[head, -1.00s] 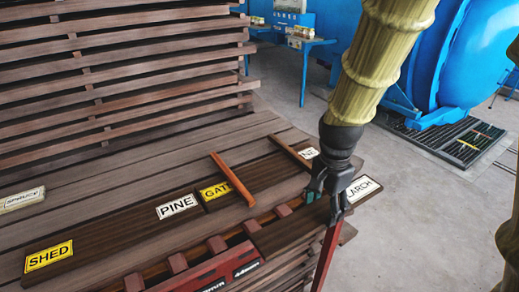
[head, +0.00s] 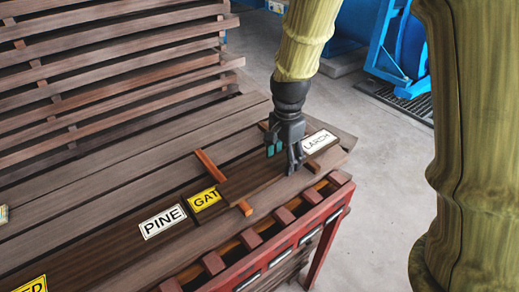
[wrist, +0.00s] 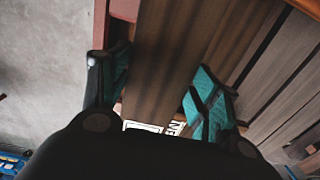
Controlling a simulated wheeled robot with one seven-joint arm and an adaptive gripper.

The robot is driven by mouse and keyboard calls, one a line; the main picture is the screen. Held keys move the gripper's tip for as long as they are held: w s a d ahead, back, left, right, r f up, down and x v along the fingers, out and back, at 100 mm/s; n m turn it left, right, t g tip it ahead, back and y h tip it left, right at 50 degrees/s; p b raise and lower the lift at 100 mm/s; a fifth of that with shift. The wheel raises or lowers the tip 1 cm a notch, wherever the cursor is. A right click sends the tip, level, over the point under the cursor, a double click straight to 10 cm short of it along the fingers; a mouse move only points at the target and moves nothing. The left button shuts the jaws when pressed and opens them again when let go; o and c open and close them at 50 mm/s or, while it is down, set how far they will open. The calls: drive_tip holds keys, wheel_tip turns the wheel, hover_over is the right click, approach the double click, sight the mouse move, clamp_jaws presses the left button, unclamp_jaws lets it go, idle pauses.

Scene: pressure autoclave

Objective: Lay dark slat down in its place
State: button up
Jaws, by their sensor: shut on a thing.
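The dark slat (head: 246,183) has a white LARCH label (head: 319,141) at its right end. My gripper (head: 285,158) is shut on it, with one finger on each long edge. In the wrist view the slat (wrist: 165,65) runs between the teal finger pads of my gripper (wrist: 160,95). The slat lies across two reddish cross-sticks, the left one (head: 209,164) showing at both its ends. I cannot tell whether it touches them or hangs just above.
A slatted timber stack (head: 110,80) rises at the back left. A red rack with slots (head: 290,238) runs along the front edge. Blue machinery (head: 400,45) stands beyond, over open grey floor (head: 350,130).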

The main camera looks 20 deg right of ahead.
drive_tip(key=w+a+f+p, duration=0.1)
drive_tip(key=w, duration=0.1)
drive_tip(key=w+a+f+p, duration=0.1)
drive_tip(key=w+p, duration=0.1)
drive_tip(key=w, duration=0.1)
drive_tip(key=w+a+f+p, duration=0.1)
drive_tip(key=w+a, duration=0.1)
drive_tip(key=shift+w+a+f, duration=0.1)
drive_tip(key=shift+w+f, duration=0.1)
drive_tip(key=shift+w, duration=0.15)
drive_tip(key=shift+f+p, duration=0.3)
drive_tip(key=shift+f, duration=0.05)
drive_tip(key=shift+f, duration=0.65)
drive_tip(key=o, duration=1.3)
drive_tip(key=shift+o, duration=0.2)
